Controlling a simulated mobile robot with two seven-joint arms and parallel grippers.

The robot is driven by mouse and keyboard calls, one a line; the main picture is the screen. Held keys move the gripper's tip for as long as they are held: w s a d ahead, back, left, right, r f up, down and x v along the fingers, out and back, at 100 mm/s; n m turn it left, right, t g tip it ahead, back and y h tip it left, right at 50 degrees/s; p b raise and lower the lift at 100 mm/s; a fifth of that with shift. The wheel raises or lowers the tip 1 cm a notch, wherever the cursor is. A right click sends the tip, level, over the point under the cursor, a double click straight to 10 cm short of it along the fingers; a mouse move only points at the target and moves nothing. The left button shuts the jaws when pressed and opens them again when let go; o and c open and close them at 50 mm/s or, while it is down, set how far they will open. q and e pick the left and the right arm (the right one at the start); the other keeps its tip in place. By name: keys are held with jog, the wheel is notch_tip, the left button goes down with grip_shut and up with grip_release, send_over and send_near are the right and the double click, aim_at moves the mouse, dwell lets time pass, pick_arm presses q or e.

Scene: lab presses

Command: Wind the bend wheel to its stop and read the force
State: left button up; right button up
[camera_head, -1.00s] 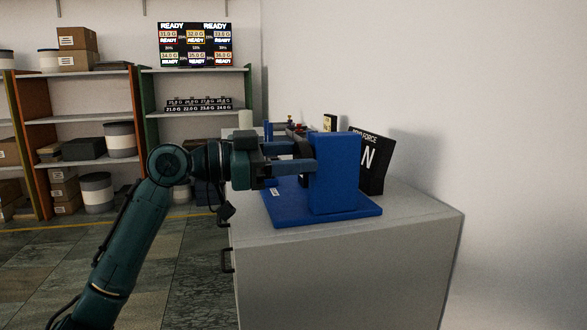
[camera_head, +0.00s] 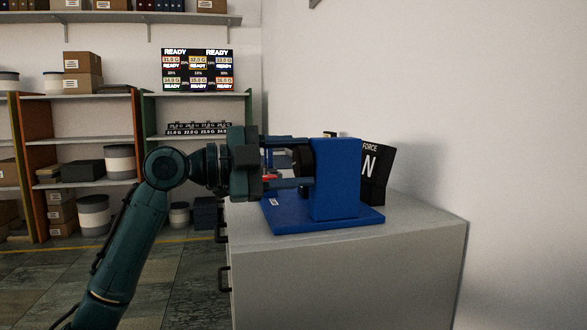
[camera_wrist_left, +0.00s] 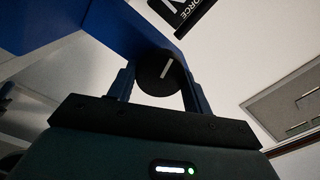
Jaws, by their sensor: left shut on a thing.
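The blue bend press (camera_head: 336,180) stands on the grey cabinet, its upright facing my left arm. Its wheel is the dark round knob (camera_wrist_left: 160,72) with a white line across its face in the left wrist view; in the head view the dark wheel (camera_head: 303,160) shows only partly. My left gripper (camera_head: 306,163) reaches in from the left, shut on the wheel with one finger on each side. The black force display (camera_head: 376,174) stands behind the press; "FORCE" and "N" show, but the press hides the rest, so no number is readable. My right gripper is not in view.
The grey cabinet (camera_head: 340,275) has bare top around the blue base, and a white wall rises close on the right. Shelves with boxes and tubs and a status screen (camera_head: 198,70) stand at the back left. Small items behind the press are mostly hidden.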

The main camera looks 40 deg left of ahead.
pick_arm(q)
jog(key=shift+f+m, duration=0.15)
jog(key=shift+m, duration=0.55)
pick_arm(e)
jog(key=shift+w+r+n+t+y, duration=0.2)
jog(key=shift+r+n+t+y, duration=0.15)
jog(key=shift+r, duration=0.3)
pick_arm(q)
jog(key=shift+m, duration=0.3)
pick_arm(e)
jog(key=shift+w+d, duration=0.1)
pick_arm(q)
jog(key=o, duration=1)
